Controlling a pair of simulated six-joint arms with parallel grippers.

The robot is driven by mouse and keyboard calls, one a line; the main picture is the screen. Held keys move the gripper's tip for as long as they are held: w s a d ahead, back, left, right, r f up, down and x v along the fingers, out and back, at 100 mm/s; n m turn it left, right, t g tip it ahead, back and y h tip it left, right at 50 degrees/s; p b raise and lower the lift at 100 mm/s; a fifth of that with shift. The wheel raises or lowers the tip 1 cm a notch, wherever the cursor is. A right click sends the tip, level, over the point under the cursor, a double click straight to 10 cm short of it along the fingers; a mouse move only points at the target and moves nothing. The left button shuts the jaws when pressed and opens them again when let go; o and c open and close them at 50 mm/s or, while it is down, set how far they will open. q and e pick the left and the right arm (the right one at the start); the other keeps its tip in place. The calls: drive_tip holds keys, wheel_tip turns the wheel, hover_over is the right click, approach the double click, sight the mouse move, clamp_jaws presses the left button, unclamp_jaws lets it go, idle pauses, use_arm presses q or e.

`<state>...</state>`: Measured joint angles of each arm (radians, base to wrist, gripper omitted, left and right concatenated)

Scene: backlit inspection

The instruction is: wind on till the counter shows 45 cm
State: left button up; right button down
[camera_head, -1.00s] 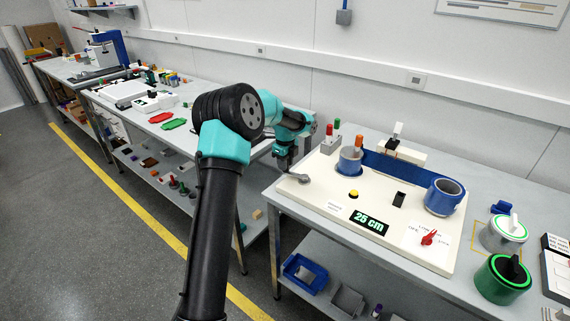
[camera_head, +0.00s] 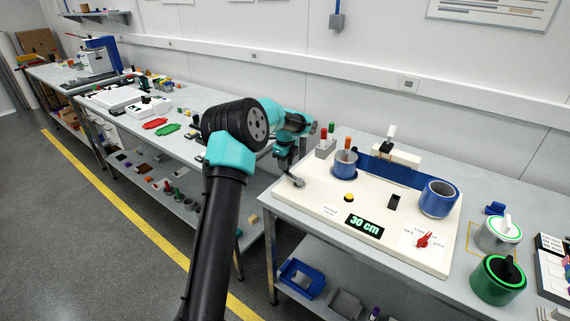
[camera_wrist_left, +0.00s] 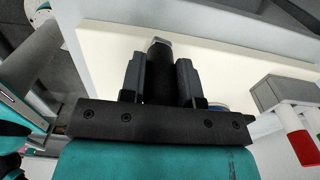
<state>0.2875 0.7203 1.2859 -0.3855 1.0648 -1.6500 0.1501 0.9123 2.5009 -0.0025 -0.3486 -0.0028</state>
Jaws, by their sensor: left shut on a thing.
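A blue web (camera_head: 392,170) runs between a blue roll (camera_head: 344,165) at the left and a larger blue roll (camera_head: 440,198) at the right. My left gripper (camera_head: 291,170) is at the board's left end, over the grey crank (camera_head: 297,183). In the left wrist view its two fingers are shut on the crank's dark handle (camera_wrist_left: 159,75). My right gripper is not in view.
A yellow button (camera_head: 349,198), a black switch (camera_head: 394,202) and a red knob (camera_head: 423,240) are on the board. A grey block with red and green pegs (camera_head: 325,147) is behind.

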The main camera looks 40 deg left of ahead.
use_arm(q)
drive_tip(key=shift+w+d, duration=0.35)
drive_tip(key=shift+w, duration=0.4)
drive_tip(key=shift+w+d, duration=0.35)
drive_tip(key=shift+w, duration=0.4)
drive_tip(key=shift+w+d, duration=1.1)
drive_tip(key=shift+d, duration=0.1)
drive_tip(key=shift+w+d, duration=0.3)
drive_tip(key=shift+d, duration=0.5)
drive_tip(key=shift+w+d, duration=0.25)
drive_tip(key=shift+d, duration=0.5)
